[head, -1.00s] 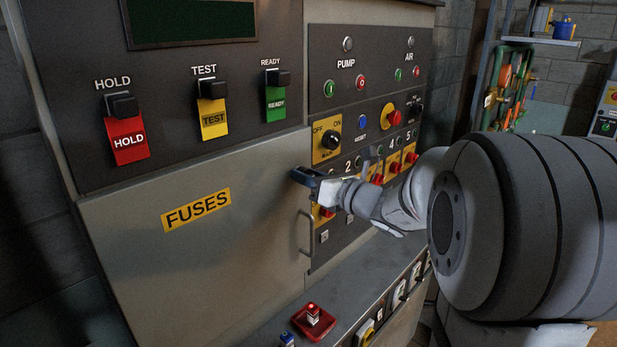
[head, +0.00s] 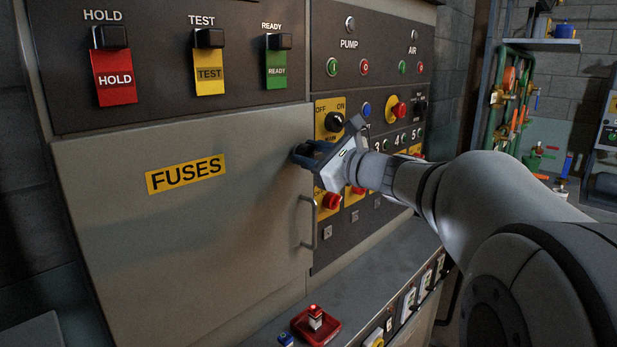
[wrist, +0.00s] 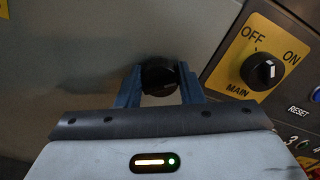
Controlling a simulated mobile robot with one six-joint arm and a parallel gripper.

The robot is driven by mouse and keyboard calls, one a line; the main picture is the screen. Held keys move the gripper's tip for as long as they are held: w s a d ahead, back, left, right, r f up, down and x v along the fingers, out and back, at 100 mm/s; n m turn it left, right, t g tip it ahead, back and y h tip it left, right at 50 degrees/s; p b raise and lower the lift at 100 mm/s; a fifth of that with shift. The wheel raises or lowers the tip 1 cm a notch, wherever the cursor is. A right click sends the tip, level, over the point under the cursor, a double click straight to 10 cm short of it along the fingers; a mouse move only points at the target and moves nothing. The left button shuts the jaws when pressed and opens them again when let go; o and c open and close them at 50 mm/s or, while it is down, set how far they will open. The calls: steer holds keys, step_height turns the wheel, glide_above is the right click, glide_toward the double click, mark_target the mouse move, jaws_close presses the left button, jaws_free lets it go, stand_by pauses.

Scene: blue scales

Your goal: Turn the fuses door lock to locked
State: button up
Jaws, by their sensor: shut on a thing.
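The fuses door (head: 110,250) is a shut grey panel with a yellow FUSES label (head: 186,175) and a handle (head: 308,222) at its right edge. Its lock is a black round knob (wrist: 159,77) near the door's upper right edge, between my fingers in the wrist view. My gripper (head: 298,156) is at the lock and shut on it, one blue finger on each side (wrist: 160,88). The lock's pointer and any lock markings cannot be made out. In the head view my fingers mostly hide the knob.
Right of the lock is the yellow MAIN switch (wrist: 262,71) with its black knob. Red knobs and several small buttons fill the dark panel. HOLD, TEST and READY switches (head: 208,62) sit above the door. A ledge below carries a red button box (head: 316,325).

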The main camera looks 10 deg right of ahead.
steer(key=n+b, duration=0.2)
steer(key=b, duration=0.2)
steer(key=n+b, duration=0.3)
steer(key=shift+f+n+b, duration=0.3)
steer(key=shift+f+b, duration=0.1)
steer(key=n+b, duration=0.4)
steer(key=shift+r+b, duration=0.2)
steer(key=shift+b, duration=0.2)
steer(key=o, duration=1)
steer(key=shift+a, duration=0.1)
steer(key=shift+c, duration=0.2)
steer(key=shift+r, duration=0.1)
steer(key=v, duration=0.8)
